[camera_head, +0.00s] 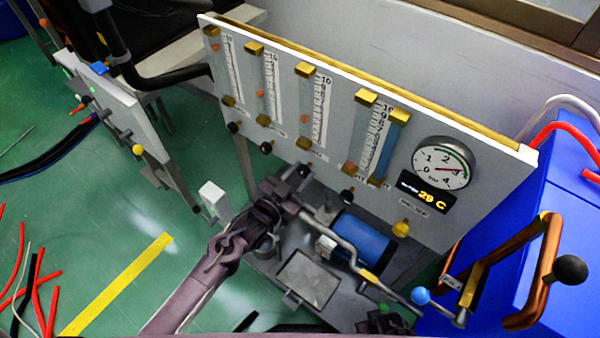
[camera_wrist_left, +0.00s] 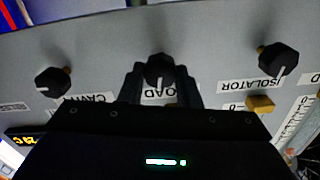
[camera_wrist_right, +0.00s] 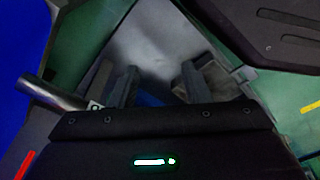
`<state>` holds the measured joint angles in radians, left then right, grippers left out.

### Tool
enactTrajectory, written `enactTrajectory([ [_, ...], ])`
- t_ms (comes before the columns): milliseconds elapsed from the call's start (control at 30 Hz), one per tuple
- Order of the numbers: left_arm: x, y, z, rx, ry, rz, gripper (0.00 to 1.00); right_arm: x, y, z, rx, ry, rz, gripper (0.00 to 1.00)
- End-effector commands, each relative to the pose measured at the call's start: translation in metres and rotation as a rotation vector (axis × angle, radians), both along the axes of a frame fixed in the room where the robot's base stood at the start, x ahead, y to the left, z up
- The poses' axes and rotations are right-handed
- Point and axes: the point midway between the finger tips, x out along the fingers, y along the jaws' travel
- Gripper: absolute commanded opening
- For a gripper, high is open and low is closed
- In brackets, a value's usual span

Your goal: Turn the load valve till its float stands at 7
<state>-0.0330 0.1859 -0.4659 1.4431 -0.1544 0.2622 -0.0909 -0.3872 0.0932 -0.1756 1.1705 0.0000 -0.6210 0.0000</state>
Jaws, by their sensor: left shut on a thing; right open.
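The load valve is a black knob (camera_wrist_left: 159,72) above a LOAD label in the left wrist view. My left gripper (camera_wrist_left: 161,85) is shut on it, one dark finger on each side. In the head view, my left gripper (camera_head: 299,178) reaches the panel's lower edge below the third tube and largely hides the knob. That tube, the load flow tube (camera_head: 315,112), has a numbered scale; its float is too small to read surely. My right gripper (camera_wrist_right: 160,85) is open and empty in the right wrist view, its fingers apart.
The cavity knob (camera_wrist_left: 53,82) and isolator knob (camera_wrist_left: 279,60) flank the load knob closely. The grey panel (camera_head: 440,225) also carries a round gauge (camera_head: 442,163) and a display reading 29 C (camera_head: 427,193). A blue cylinder (camera_head: 362,240) and copper frame (camera_head: 538,270) stand nearby.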

Motion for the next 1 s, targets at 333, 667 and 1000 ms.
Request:
enactTrajectory([
  [333,0.0,0.001,0.001,-0.238,0.175,0.001,0.07,-0.026,-0.004,-0.011,-0.001,0.012,0.003,0.43],
  [667,0.001,0.002,0.0,-0.45,0.33,0.002,0.07,-0.049,-0.008,-0.018,-0.003,0.025,0.006,0.43],
  [1000,0.001,0.002,-0.001,-0.571,0.418,0.001,0.07,-0.064,-0.011,-0.021,-0.005,0.033,0.008,0.43],
])
